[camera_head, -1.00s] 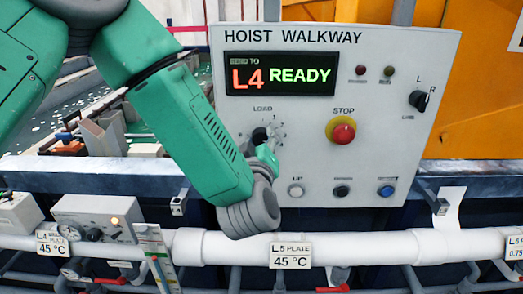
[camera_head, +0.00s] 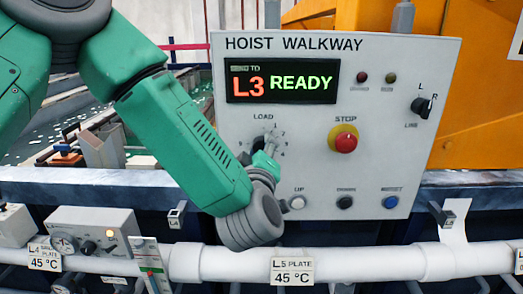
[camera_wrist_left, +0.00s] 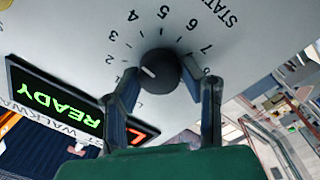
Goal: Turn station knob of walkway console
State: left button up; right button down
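The station knob (camera_head: 258,142) is a round black dial on the light grey walkway console (camera_head: 300,215), with numbers around it. In the left wrist view the knob (camera_wrist_left: 160,73) sits between my fingertips, its white pointer mark aimed left towards the low numbers. My left gripper (camera_head: 266,159) reaches it from the lower right and partly covers the dial. In the left wrist view the two fingers of my left gripper (camera_wrist_left: 172,78) are on opposite sides of the knob, close against it. The display (camera_head: 281,84) reads L3 READY. My right gripper is not in view.
A red stop button (camera_head: 345,141) with a yellow collar is right of the knob. A white button (camera_head: 297,203), a dark button (camera_head: 345,202) and a blue button (camera_head: 390,202) line the lower edge. A black selector (camera_head: 420,106) is at the right. A white pipe (camera_head: 360,264) runs below.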

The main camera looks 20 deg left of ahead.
pick_arm(q)
jog(key=o, duration=0.4)
jog(key=shift+w, duration=0.1)
jog(key=v, duration=1.1)
jog(key=shift+s+d, duration=0.1)
jog(key=shift+s, duration=0.3)
